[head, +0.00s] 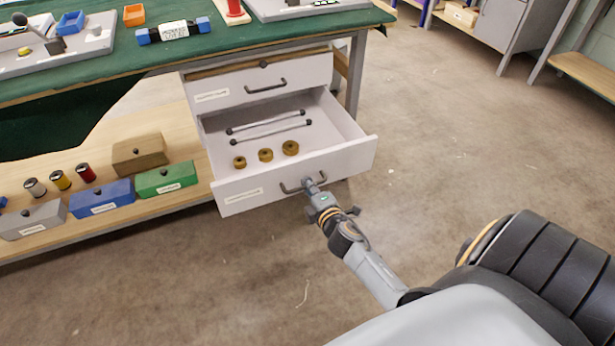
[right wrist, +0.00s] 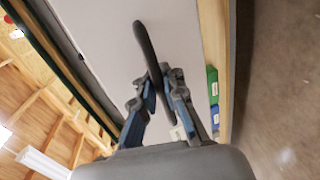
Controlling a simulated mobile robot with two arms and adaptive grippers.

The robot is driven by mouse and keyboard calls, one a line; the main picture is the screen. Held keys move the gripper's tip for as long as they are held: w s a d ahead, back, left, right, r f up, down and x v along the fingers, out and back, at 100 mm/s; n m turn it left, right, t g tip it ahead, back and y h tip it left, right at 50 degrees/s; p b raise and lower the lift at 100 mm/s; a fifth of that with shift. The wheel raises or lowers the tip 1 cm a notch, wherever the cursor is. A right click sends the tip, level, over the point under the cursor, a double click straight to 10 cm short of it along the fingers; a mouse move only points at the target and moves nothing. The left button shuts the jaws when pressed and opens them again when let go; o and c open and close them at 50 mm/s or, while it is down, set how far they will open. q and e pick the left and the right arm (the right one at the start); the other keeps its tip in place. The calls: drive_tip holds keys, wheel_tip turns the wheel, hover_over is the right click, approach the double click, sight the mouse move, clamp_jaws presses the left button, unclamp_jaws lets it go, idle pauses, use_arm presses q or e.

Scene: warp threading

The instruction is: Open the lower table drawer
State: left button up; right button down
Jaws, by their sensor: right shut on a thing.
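The lower table drawer (head: 240,196) is pulled out from the green-topped table, and its inside shows in the head view. In it lie two rods (head: 265,128) with dark ends and three brass-coloured rings (head: 265,155). My right gripper (head: 312,186) is shut on the drawer's dark handle (head: 291,190). In the right wrist view the handle (right wrist: 150,45) runs between the two fingers of the gripper (right wrist: 163,88), in front of the pale drawer front (right wrist: 105,35). My left gripper is not in view.
The upper drawer (head: 225,94) above is closed. A wooden lower shelf (head: 115,213) on the left holds green, blue, grey and brown boxes and several spools. The floor (head: 450,130) right of the drawer is clear.

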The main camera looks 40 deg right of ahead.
drive_tip(key=shift+r, duration=0.1)
drive_tip(key=c, duration=1.7)
unclamp_jaws()
drive_tip(key=v, duration=1.2)
drive_tip(key=shift+d, duration=0.1)
